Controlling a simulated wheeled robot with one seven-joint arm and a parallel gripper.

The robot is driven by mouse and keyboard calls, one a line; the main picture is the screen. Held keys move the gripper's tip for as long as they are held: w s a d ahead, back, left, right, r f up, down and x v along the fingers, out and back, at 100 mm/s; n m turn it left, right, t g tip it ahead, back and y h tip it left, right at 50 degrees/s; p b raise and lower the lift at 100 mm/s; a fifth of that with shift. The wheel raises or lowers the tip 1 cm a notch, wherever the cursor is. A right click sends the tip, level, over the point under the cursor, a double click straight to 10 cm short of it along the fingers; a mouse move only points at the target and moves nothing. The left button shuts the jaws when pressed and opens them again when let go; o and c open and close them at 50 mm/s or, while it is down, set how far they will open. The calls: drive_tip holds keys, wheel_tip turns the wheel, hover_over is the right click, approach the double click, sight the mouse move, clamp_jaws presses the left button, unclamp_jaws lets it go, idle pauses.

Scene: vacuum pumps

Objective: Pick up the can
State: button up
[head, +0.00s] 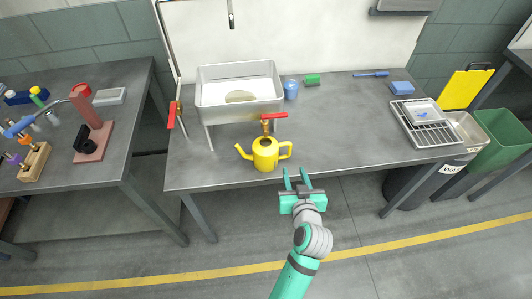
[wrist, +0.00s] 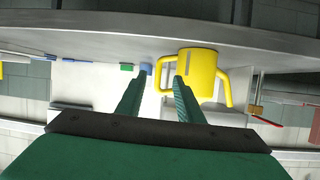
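The yellow watering can (head: 265,155) stands upright near the front edge of the grey table (head: 340,142), under a tap with a red handle (head: 274,117). Its spout points left and its handle is on the right. My gripper (head: 296,178) is just off the table's front edge, to the right of and nearer than the can. Its two fingers are apart with nothing between them. The wrist view is upside down; there the can (wrist: 203,73) is right of centre, with one fingertip overlapping its handle in the picture. I cannot tell any contact.
A white sink basin (head: 215,112) stands behind the can. A blue cup (head: 291,90) and a green block (head: 312,80) are at the back. A wire rack (head: 420,133) is on the right. The table's middle right is clear.

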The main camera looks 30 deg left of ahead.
sight(290, 152)
drive_tip(key=shift+n, duration=0.5)
drive_tip(key=w+a, duration=0.1)
drive_tip(key=w, duration=0.1)
drive_tip(key=w+a, duration=0.2)
drive_tip(key=w, duration=0.1)
drive_tip(key=shift+w+a+f, duration=0.2)
drive_tip(key=shift+w+f, duration=0.1)
drive_tip(key=shift+x, duration=2.7)
drive_tip(key=shift+d, duration=0.1)
clamp_jaws()
drive_tip(key=shift+r+y, duration=0.15)
drive_tip(key=shift+y, duration=0.15)
